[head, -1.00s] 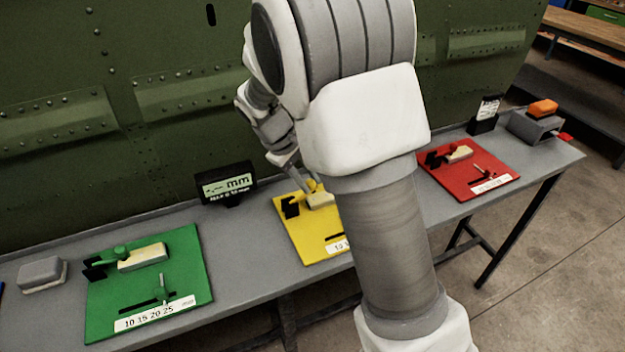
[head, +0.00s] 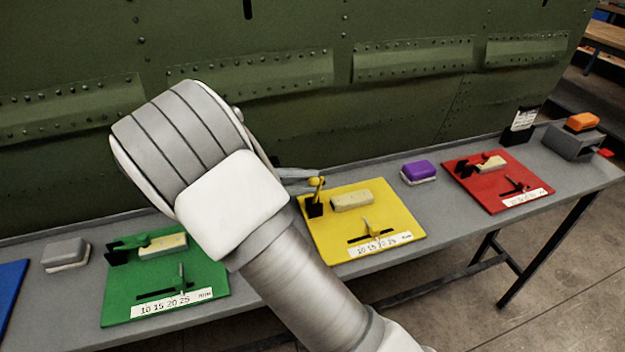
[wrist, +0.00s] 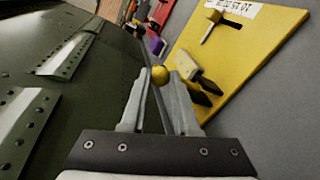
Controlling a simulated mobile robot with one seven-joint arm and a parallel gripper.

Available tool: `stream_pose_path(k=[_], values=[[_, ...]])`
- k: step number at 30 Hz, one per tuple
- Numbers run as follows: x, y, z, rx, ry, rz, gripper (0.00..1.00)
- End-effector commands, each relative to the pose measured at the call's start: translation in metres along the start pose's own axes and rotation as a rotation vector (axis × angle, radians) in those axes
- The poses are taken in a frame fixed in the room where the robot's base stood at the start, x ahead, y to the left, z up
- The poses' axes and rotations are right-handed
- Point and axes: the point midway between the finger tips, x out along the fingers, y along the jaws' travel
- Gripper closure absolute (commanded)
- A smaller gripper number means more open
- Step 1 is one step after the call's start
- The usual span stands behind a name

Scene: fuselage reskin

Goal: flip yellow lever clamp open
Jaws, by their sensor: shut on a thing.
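The yellow board (head: 405,215) lies on the bench and carries a cream block (head: 352,201). The yellow lever clamp (head: 317,190) is at the board's left, with a black base (head: 314,210). Its lever stands up, clear of the block. My gripper (head: 318,177) reaches in from the left, its fingers at the top of the lever. In the wrist view my gripper (wrist: 160,82) is shut on the lever's round yellow knob (wrist: 160,74). The rest of the lever is mostly hidden there.
A green board (head: 115,300) with its own clamp lies left, and a red board (head: 485,195) right. A purple-topped block (head: 419,171) sits between yellow and red. The green riveted fuselage panel (head: 300,80) rises close behind the bench.

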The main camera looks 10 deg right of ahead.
Motion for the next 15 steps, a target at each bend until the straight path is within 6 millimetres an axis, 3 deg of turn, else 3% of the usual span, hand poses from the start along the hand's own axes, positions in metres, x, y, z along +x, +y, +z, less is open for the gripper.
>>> stream_pose_path(k=[15], values=[[-0.012, -0.008, -0.004, 0.0, -0.084, 0.2, 1.0]])
